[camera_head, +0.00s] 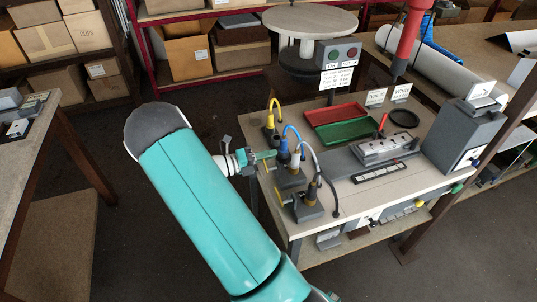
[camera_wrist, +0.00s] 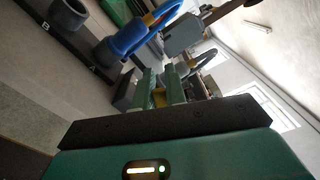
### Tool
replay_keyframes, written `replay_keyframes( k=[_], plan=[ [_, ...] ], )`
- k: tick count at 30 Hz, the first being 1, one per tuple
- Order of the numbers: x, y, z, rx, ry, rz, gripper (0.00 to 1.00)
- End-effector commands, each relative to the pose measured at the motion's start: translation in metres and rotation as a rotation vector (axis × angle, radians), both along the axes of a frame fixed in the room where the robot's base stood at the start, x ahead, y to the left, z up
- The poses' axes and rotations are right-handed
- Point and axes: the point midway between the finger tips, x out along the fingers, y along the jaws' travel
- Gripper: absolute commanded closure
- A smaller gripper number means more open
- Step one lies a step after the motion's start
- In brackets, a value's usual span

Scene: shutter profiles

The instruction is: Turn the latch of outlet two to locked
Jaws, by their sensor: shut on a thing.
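Three outlet blocks stand in a row along the left edge of the bench in the head view. The back one carries a yellow plug (camera_head: 270,118), the middle one a blue plug (camera_head: 283,150), and the front one a grey plug (camera_head: 313,188). My gripper (camera_head: 266,154) reaches in from the left at the middle block. In the wrist view its green fingers (camera_wrist: 162,92) are shut on a small yellow latch (camera_wrist: 159,98). The fingers hide much of the latch, so I cannot tell its exact angle. A yellow lever (camera_head: 278,196) shows at the front block. Outlet numbers are not readable.
A grey socket strip (camera_head: 384,148), red tray (camera_head: 334,114) and green tray (camera_head: 345,132) lie on the bench. A grey box (camera_head: 463,135) stands at its right. The blue cable (camera_wrist: 160,14) arcs close to my fingers.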

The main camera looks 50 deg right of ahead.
Motion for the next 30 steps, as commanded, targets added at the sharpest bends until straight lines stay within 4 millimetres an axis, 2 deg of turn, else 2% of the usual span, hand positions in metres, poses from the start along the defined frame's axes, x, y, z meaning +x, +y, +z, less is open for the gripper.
replay_keyframes(
  k=[6,15,30],
  plan=[
    [0.003,0.000,-0.009,0.087,0.158,0.002,1.00],
    [0.004,0.000,-0.016,0.165,0.299,0.001,1.00],
    [0.004,0.000,-0.019,0.192,0.346,0.002,1.00]
  ],
)
